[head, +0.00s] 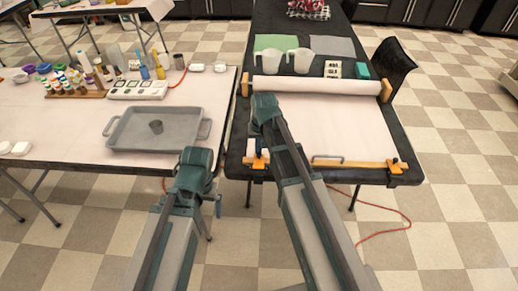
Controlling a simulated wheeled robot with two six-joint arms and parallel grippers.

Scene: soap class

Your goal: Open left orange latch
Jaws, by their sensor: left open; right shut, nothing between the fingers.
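The left orange latch (258,163) is at the left end of a wooden bar (352,163) on the dark table's front edge. A matching right orange latch (397,168) is at the bar's right end. My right gripper (257,147) is shut and empty, pointing down close above the left latch; whether it touches the latch cannot be told. My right arm crosses the paper and hides part of the bar. My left gripper (217,205) is open, low in front of the gap between the tables, apart from the latches. Its fingers are mostly hidden by its wrist.
White paper (350,125) from a roll (315,87) covers the dark table. White jugs (302,60) stand behind it. The left table (70,125) holds a grey tray (180,133) and bottles. A black chair (393,62) is at right. A red cable lies on the floor.

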